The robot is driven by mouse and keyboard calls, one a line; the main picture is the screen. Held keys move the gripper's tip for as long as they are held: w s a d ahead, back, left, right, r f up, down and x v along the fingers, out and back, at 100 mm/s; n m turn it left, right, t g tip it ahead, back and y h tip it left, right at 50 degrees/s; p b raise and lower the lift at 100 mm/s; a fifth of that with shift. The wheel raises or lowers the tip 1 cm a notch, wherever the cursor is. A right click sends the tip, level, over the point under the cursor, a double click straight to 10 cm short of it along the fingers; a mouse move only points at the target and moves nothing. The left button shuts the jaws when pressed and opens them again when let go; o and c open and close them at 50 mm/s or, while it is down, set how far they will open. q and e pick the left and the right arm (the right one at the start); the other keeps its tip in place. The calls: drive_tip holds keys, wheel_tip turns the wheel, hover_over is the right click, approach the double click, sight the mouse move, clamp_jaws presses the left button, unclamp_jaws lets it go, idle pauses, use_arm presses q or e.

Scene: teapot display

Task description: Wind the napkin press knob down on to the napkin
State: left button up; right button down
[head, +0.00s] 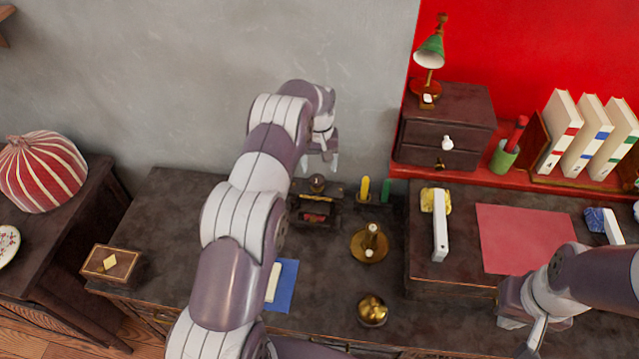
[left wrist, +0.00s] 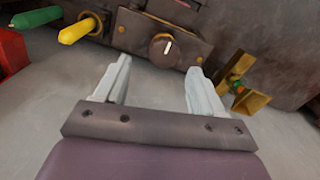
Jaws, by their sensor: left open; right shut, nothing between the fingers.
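The dark napkin press (head: 306,212) stands near the back of the desk, with something reddish, perhaps the napkin, low in its frame. Its round dark knob (head: 318,183) is on top. In the left wrist view the knob (left wrist: 165,50) has a white mark on its face and lies beyond and between my fingertips. My left gripper (head: 323,158) is open above and behind the press; its two pale fingers also show in the left wrist view (left wrist: 160,75), apart from the knob. My right gripper (head: 535,338) is shut and empty at the lower right, far from the press.
Yellow (head: 365,189) and green (head: 386,189) handles stand just right of the press. A brass candlestick (head: 370,243) and a brass bowl (head: 372,310) are in front. A blue sheet (head: 287,283) lies partly behind my left arm.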

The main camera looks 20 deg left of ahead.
sight(317, 178)
use_arm(q)
drive_tip(key=f, duration=0.3)
drive_tip(key=shift+s+a+f+p, duration=0.2)
drive_tip(key=shift+s+a+p, duration=0.1)
drive_tip(key=shift+p, duration=0.1)
drive_tip(key=shift+f, duration=0.25)
drive_tip(key=shift+w+d+f, duration=0.15)
drive_tip(key=c, duration=1.1)
drive_tip(key=shift+o, duration=0.2)
